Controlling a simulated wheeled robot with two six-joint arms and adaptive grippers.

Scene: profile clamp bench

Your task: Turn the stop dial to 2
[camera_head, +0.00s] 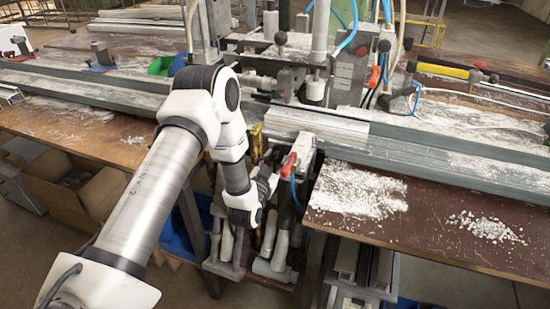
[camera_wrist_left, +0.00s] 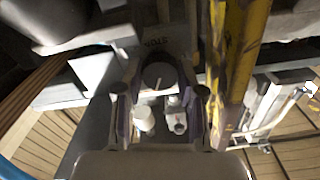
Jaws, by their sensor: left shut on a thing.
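The stop dial (camera_wrist_left: 158,76) is a dark round knob on a grey panel under a dark label reading STOP (camera_wrist_left: 157,42) in the left wrist view. My left gripper (camera_wrist_left: 158,84) has one finger on each side of the dial and is shut on it. A pale pointer line shows on the dial's face, but I cannot read which number it points to. In the head view my left gripper (camera_head: 268,181) is at the front of the bench, below the clamp. The dial is hidden there behind my arm and gripper. My right gripper is not in view.
A yellow bar (camera_wrist_left: 237,62) runs close to the right of my fingers. A red-handled lever (camera_head: 289,163) and a blue hose stand just right of my gripper in the head view. White profiles (camera_head: 320,124) lie on the bench above. White chips (camera_head: 357,192) litter the bench's right part.

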